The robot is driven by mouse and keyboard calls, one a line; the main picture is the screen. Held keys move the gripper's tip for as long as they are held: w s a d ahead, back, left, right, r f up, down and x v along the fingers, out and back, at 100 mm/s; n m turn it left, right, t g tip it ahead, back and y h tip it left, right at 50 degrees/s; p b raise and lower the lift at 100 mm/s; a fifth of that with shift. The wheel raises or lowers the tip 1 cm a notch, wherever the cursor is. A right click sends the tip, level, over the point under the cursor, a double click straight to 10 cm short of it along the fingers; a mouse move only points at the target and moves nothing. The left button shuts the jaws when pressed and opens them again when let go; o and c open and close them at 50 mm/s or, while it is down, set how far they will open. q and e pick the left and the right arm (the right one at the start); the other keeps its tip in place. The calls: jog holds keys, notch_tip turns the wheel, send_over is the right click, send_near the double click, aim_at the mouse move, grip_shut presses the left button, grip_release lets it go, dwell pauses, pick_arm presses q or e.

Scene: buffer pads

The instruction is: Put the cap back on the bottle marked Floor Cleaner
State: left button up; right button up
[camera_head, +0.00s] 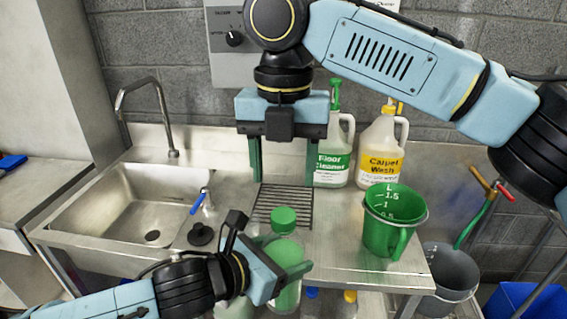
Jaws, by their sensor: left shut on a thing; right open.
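The bottle marked Floor Cleaner (331,165) stands upright at the back of the steel counter, with a green label and a green pump-like top. A translucent bottle with a green cap (285,219) on its top is at the front of the counter. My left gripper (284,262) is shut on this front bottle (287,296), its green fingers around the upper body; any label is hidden. My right gripper (284,178) is open and empty, fingers pointing down above the drain grate, left of the Floor Cleaner bottle and behind the capped bottle.
A Carpet Wash bottle (382,150) stands right of the Floor Cleaner. A green measuring jug (391,239) is at the counter's right. The sink (125,195) with its tap is at left. A black plug (200,236) lies near the drain grate (283,205). A grey bucket (448,268) is beyond the right edge.

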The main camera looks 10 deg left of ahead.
aim_at(284, 214)
jog(key=shift+f, duration=3.95)
jog(key=shift+c, duration=0.3)
